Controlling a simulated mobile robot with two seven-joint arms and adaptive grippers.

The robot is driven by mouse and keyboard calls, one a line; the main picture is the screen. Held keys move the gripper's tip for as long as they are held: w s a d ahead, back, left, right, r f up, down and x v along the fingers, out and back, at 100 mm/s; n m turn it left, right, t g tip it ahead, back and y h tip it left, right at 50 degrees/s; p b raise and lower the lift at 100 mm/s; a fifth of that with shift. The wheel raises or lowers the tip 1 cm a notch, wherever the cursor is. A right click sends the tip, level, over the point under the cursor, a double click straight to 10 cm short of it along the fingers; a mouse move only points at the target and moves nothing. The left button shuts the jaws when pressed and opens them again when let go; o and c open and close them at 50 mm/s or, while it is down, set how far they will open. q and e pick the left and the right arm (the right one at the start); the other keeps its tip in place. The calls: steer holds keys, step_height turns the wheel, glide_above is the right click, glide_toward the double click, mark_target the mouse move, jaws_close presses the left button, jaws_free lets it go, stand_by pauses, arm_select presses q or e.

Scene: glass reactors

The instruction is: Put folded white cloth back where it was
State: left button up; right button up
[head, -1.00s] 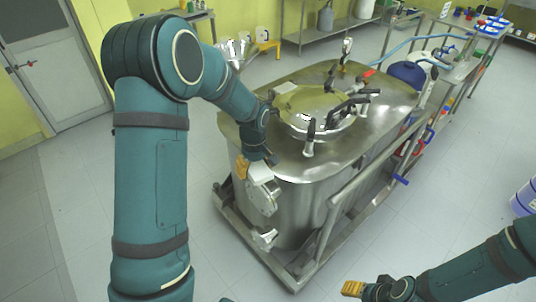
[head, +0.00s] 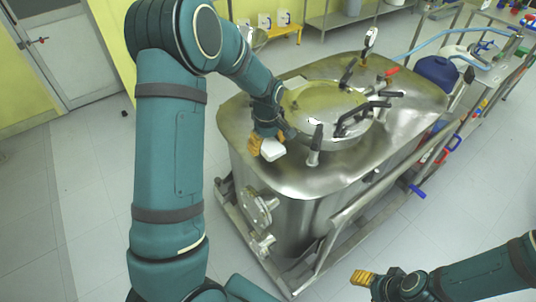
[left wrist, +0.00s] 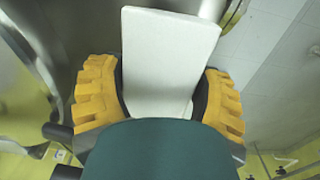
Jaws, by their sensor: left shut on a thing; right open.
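The folded white cloth (head: 272,150) is a small white block in the head view, held at the front left of the reactor lid. It also shows in the left wrist view (left wrist: 166,60), between the yellow fingers. My left gripper (head: 262,146) is shut on the cloth, over the left edge of the steel reactor top (head: 300,178). In the left wrist view my left gripper (left wrist: 160,98) has a finger on each side of the cloth. I cannot tell whether the cloth touches the steel. My right gripper (head: 362,278) is open, low at the bottom right, away from the reactor.
The round hatch (head: 325,110) with black-handled clamps stands up from the reactor top. A guard rail (head: 345,215) runs along the right side. A blue container (head: 437,72) stands behind at the right. Bare steel lies at the front of the top.

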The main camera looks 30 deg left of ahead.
mark_target(267, 141)
arm_select(q)
steer(key=shift+w+f+b, duration=0.1)
steer(key=shift+f+b, duration=0.25)
steer(key=shift+f, duration=1.9)
steer(key=shift+f, duration=0.1)
steer(key=o, duration=1.2)
steer(key=shift+o, duration=0.2)
steer(key=shift+r, duration=0.2)
step_height(267, 141, up, 12)
steer(key=shift+f+p, duration=0.1)
steer(key=shift+p, duration=1)
